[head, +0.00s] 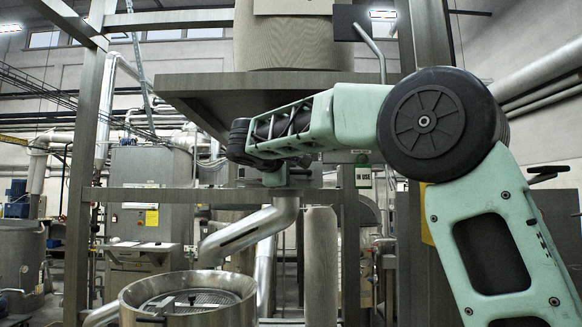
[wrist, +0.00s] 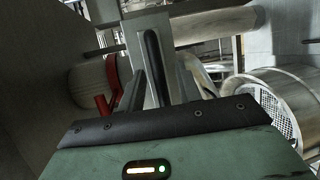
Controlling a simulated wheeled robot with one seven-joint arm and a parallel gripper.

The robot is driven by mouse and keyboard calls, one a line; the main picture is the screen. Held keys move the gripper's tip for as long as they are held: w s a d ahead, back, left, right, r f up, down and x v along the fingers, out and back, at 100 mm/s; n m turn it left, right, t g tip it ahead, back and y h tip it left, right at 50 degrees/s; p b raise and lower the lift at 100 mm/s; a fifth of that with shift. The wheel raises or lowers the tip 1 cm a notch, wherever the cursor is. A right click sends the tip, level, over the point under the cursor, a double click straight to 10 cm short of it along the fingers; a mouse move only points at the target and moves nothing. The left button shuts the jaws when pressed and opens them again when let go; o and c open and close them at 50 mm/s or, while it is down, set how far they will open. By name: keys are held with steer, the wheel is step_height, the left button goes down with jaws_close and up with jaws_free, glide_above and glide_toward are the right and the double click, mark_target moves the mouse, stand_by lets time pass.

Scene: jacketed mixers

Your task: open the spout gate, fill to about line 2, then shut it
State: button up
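The grey metal spout (head: 245,232) slants down to the left over a round steel vessel (head: 190,313) in the head view. The vessel also shows at the right of the wrist view (wrist: 283,88). In the wrist view a pale grey plate (wrist: 137,38) carries a long dark bar-like handle (wrist: 154,58). My gripper (wrist: 160,80) has its two fingers apart, one on each side of the dark handle, with gaps showing. I cannot make out any fill lines or flowing material.
A red lever-like part (wrist: 110,78) is close to the left finger. A metal mesh grate (head: 195,300) covers the vessel's mouth. Steel frame posts (head: 90,170) and a wide platform (head: 215,88) surround the spout. A control cabinet (head: 150,190) stands behind at left.

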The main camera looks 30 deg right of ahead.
steer(key=shift+w+d+f, duration=0.1)
steer(key=shift+w+d, duration=0.1)
steer(key=shift+d, duration=0.15)
steer(key=shift+c, duration=0.3)
jaws_close()
steer(key=shift+s+a+f+b, duration=0.15)
steer(key=shift+s+a+b, duration=0.1)
steer(key=shift+s+b, duration=0.15)
steer(key=shift+s+a+r+b, duration=0.1)
steer(key=shift+s+a+b, duration=0.4)
steer(key=shift+s, duration=0.15)
steer(key=shift+s+a+r+b, duration=0.1)
steer(key=shift+s+a+b, duration=0.35)
steer(key=shift+s, duration=0.15)
steer(key=shift+o, duration=0.3)
jaws_free()
